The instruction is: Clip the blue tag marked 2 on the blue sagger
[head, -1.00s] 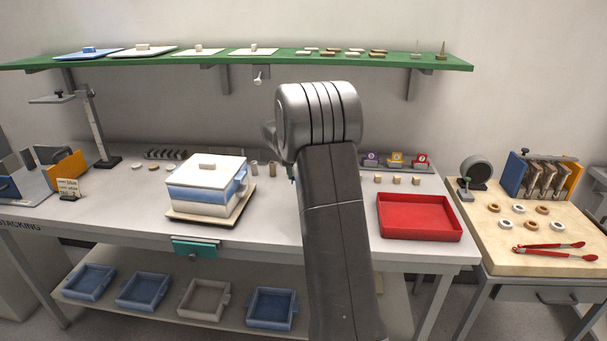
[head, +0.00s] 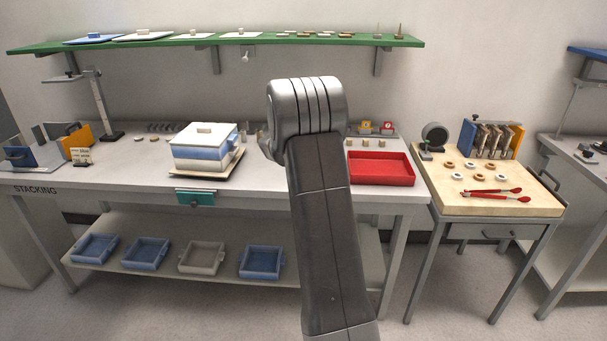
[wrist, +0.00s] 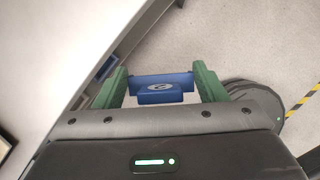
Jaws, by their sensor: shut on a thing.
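The blue tag (wrist: 165,88) is held between the two green fingers of my gripper (wrist: 164,86) in the wrist view. It has a pale round mark whose number is too small to read surely. In the head view my arm hides the fingers and the tag. A stack of saggers (head: 200,153) stands on a board on the bench, left of my arm. It has a blue layer between paler ones, and a white lid (head: 209,130) with a knob on top. Blue trays (head: 261,262) also sit on the lower shelf. My gripper is apart from all of them.
A red tray (head: 380,181) lies on the bench right of my arm, with a yellow tag (head: 365,126) and a red tag (head: 387,128) behind it. A wooden-topped table (head: 485,205) stands further right. A green shelf (head: 205,43) overhangs the bench. Floor is open in front.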

